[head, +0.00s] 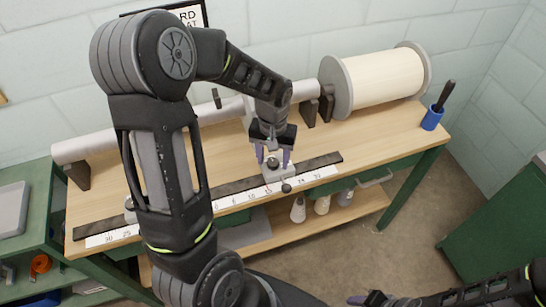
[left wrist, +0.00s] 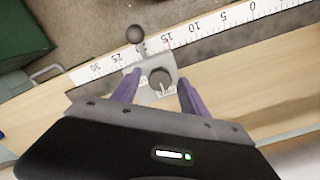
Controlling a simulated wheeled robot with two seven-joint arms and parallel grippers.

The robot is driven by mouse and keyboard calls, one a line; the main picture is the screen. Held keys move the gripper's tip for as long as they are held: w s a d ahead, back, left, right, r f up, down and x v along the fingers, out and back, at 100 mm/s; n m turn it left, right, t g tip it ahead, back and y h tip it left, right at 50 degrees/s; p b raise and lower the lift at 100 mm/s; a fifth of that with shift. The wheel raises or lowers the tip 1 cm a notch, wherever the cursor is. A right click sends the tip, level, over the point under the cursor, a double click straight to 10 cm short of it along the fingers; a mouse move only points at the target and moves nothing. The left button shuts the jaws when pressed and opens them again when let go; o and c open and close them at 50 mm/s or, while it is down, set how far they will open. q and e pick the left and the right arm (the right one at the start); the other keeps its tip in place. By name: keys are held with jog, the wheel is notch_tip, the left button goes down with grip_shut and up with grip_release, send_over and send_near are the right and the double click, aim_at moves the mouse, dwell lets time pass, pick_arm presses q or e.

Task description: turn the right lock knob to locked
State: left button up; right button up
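The right lock (head: 289,174) is a pale grey block on the dark rail, with a black ball on a short stem at its front edge. Its round dark knob (left wrist: 160,77) shows on top of the block in the left wrist view, with a small pale mark beside it. My left gripper (head: 273,155) points down over the block, its purple fingers open. In the left wrist view the fingers (left wrist: 158,88) stand apart on either side of the knob; I cannot tell whether they touch it. My right gripper (head: 372,299) is only partly seen at the bottom edge, away from the bench.
A white ruler (head: 228,200) runs along the bench's (head: 370,150) front. Another grey block (head: 130,211) is partly hidden behind my left arm. A large roll (head: 385,78) and a blue cup (head: 432,118) stand at the right. Several cones sit on the lower shelf.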

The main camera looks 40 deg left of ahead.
pick_arm(q)
grip_shut()
dwell(0.3)
jog(key=shift+m, duration=0.4)
jog(key=m+b, duration=0.1)
jog(key=m, duration=0.7)
jog(key=shift+m, duration=0.4)
jog(key=m, duration=0.4)
jog(key=shift+m, duration=2.2)
jog(key=shift+o, duration=0.3)
grip_release()
